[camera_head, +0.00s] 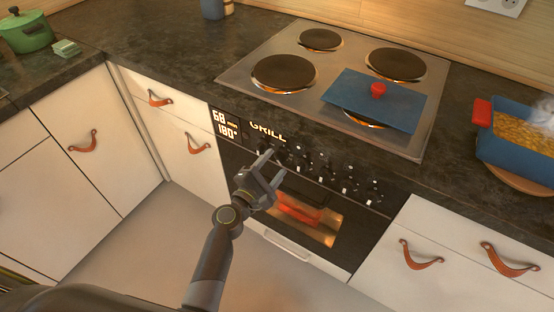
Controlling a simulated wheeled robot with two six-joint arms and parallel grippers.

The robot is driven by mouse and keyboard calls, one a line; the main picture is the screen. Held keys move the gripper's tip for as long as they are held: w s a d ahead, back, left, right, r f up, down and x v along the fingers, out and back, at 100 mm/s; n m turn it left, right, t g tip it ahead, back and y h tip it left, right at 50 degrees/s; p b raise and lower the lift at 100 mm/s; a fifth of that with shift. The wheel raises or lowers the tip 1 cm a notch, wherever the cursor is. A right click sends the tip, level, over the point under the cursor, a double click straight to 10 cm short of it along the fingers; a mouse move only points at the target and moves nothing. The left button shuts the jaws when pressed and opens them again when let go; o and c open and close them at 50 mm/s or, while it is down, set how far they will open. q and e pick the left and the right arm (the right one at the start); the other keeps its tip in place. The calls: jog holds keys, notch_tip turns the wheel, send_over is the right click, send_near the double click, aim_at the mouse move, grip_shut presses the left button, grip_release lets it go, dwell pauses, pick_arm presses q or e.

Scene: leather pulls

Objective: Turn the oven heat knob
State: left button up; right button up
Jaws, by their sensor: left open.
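The oven (355,238) is set into the counter front, with a dark control panel along its top. Several small knobs with white marks sit in a row on the panel, such as one knob (322,166). The panel's left end has a display (227,124) reading 68 and 180°, and the word GRILL beside it. My left gripper (272,165) is open, with its fingers pointing up at the left part of the knob row. It is close to the leftmost knobs and partly hides that area; I cannot tell whether it touches one. My right gripper is not in view.
A steel cooktop (345,55) with several burners lies above the oven, with a blue lid (385,103) with a red knob on it. A steaming blue dish (515,150) stands at right. A green pot (25,32) stands at far left. Leather pulls (84,140) stick out from white cabinet fronts.

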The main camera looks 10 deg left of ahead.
aim_at(280, 157)
pick_arm(q)
jog(key=shift+x, duration=1.15)
jog(key=shift+c, duration=0.4)
jog(key=c, duration=0.9)
jog(key=shift+o, duration=0.2)
